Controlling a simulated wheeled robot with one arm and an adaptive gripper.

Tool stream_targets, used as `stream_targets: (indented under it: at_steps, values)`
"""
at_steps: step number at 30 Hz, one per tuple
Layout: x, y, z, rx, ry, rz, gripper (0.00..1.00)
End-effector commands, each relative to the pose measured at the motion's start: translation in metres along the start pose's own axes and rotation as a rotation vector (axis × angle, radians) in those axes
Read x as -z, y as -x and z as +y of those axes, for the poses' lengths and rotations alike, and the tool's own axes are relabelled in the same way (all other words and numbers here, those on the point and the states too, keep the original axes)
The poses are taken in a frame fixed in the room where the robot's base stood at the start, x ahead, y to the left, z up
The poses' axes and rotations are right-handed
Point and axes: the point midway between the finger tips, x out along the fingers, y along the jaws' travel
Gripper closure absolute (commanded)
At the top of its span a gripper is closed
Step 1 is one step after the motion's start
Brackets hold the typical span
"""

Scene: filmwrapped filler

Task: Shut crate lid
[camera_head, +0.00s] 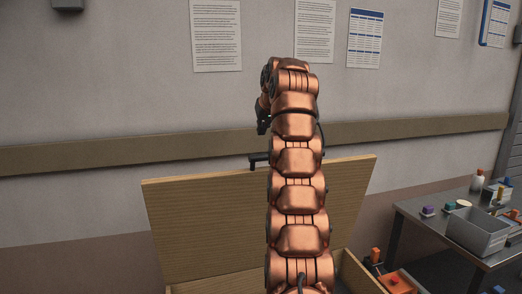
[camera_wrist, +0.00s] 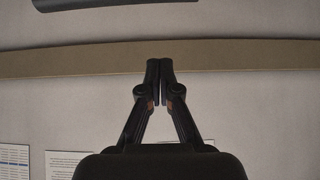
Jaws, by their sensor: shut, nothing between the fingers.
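The wooden crate lid (camera_head: 205,225) stands raised, tilted up in front of the wall in the head view. A dark handle or latch (camera_head: 258,158) sits on its top edge. Part of the crate body (camera_head: 358,278) shows below, and my copper arm hides much of the lid and crate. My gripper (camera_head: 262,122) is above the lid's top edge, partly hidden by the arm. In the wrist view my gripper (camera_wrist: 160,66) has its fingertips together with nothing between them, facing the wall. A dark bar (camera_wrist: 110,3) crosses the top of that view; I cannot tell what it is.
A metal table (camera_head: 420,217) stands at the right with a grey bin (camera_head: 477,232) and several small items. An orange object (camera_head: 398,282) is by the crate's right side. A brown rail (camera_head: 90,153) runs along the wall behind, with papers (camera_head: 216,36) above it.

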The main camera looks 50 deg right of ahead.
Motion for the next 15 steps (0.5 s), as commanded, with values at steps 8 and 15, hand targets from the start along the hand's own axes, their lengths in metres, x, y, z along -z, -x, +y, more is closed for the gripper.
stream_targets:
  at_steps: [8, 15]
  values:
    - [-0.003, -0.051, 0.004, -0.002, -0.003, -0.008, 1.00]
    - [-0.008, -0.077, 0.004, -0.004, -0.003, -0.001, 1.00]
